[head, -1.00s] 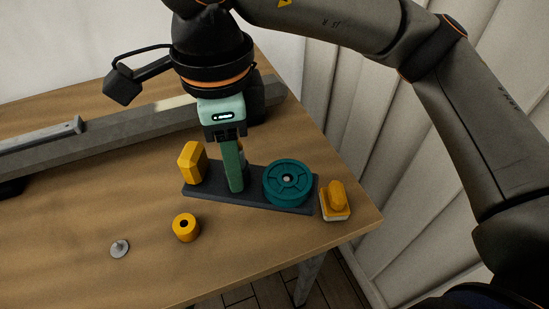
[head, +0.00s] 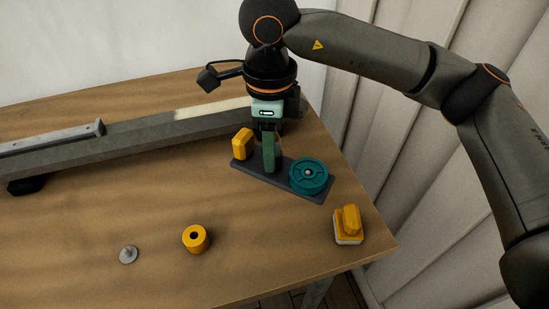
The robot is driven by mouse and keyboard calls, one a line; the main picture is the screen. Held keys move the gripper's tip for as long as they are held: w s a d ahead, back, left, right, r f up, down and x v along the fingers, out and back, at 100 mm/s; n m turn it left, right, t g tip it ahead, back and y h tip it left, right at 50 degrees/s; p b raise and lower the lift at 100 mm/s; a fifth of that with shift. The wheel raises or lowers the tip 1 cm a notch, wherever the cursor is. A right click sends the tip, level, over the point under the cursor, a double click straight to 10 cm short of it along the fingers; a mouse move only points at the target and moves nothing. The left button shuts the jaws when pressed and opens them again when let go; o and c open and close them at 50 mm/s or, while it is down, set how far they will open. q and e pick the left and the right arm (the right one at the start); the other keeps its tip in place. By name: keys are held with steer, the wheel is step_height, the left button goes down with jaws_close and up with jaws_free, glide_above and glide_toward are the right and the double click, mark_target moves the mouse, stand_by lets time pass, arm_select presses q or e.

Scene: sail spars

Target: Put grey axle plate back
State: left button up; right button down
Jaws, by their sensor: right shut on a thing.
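The dark grey plate, which I take for the grey axle plate (head: 249,173), bears a teal spoked wheel (head: 308,176) at its right end and a yellow block (head: 243,144) at its left end. My right gripper (head: 268,165) is above the plate's middle, pointing down and shut on it; a green upright part joins jaws and plate. I cannot tell whether this green part is a finger or a handle, or whether the plate is clear of the table. My left gripper is not in view.
A long grey spar (head: 110,143) lies along the table's back, behind the plate. A yellow-topped block (head: 348,225) stands near the right edge. A yellow ring (head: 196,239) and a small grey disc with a pin (head: 128,255) are in front. The table (head: 70,235) is bare at left.

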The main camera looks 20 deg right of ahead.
steer(key=shift+w+d+f, duration=0.3)
steer(key=shift+w+f, duration=0.25)
steer(key=shift+f, duration=0.2)
steer(key=f, duration=0.2)
steer(key=w+f, duration=0.1)
steer(key=shift+d+f, duration=0.3)
steer(key=shift+f, duration=0.4)
steer(key=shift+f, duration=0.15)
steer(key=c, duration=0.5)
jaws_free()
